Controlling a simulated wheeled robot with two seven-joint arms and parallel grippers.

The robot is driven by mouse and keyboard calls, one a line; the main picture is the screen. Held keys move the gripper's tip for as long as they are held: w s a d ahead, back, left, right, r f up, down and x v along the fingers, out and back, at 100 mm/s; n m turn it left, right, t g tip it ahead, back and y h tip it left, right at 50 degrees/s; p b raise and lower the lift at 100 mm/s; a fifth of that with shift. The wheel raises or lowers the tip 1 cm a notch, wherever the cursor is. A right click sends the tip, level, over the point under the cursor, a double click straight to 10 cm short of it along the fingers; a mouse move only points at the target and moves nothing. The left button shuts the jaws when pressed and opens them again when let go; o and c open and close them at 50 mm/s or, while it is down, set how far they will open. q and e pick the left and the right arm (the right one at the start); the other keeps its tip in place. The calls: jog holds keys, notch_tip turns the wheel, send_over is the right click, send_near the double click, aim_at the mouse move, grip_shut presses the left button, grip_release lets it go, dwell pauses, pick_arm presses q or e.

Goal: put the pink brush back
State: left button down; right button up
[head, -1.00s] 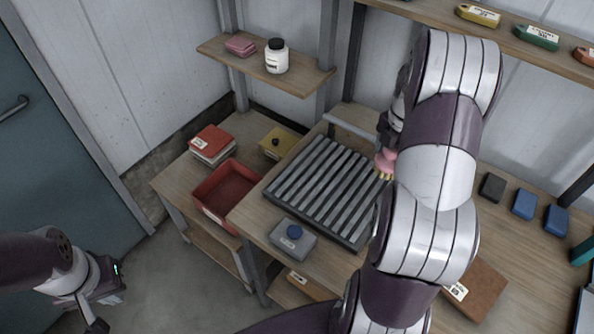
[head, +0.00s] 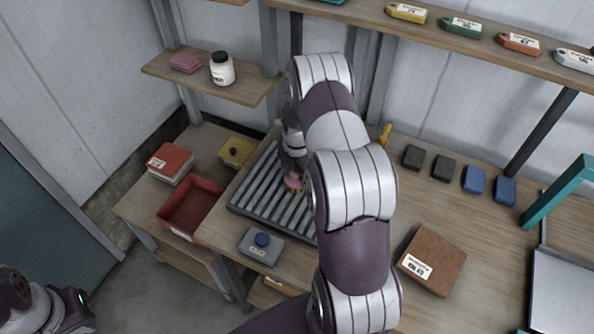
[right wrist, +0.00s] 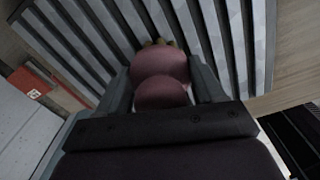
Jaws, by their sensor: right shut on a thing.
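The pink brush (head: 292,181) is over the grey slatted rack (head: 245,203) in the head view, with its pale bristle end down. In the right wrist view the brush (right wrist: 160,68) sits between the two fingers of my right gripper (right wrist: 160,85), which is shut on it. The slats lie just beyond it; I cannot tell if the bristles touch them. My right arm hides the rack's right part in the head view. My left gripper (head: 78,308) is low at the left edge, away from the table, partly cut off, and its jaw opening is unclear.
A grey box with a blue knob (head: 262,246) stands in front of the rack. A red bin (head: 190,207) is to its left. A brown box (head: 432,260) and several dark and blue blocks (head: 474,180) lie to the right. A yellow bottle (head: 385,135) stands behind my arm.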

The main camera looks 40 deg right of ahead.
jog(key=shift+f, duration=0.2)
jog(key=o, duration=1.1)
